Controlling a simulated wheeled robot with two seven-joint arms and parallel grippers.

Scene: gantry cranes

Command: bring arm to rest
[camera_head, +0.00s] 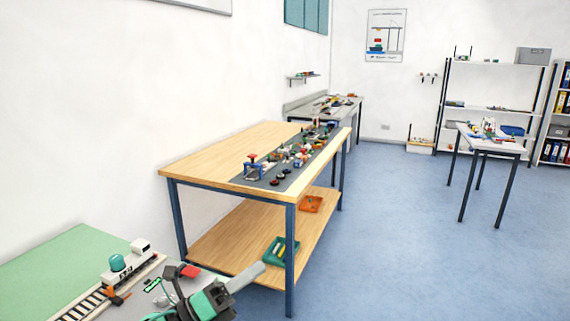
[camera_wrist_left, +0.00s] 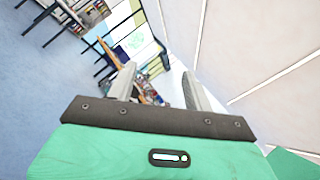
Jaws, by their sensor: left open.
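My left gripper (camera_head: 246,277) is at the bottom of the head view, beside the near green-topped table. Its body is green and dark grey, and one pale grey finger shows clearly. In the left wrist view the two fingers of the left gripper (camera_wrist_left: 158,76) stand apart, with nothing held between them. It is open and empty. My right gripper is in neither view.
A wooden workbench (camera_head: 215,156) with small parts on a dark mat stands ahead. A smaller table (camera_head: 492,142) stands right. Blue floor (camera_head: 390,240) is open between.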

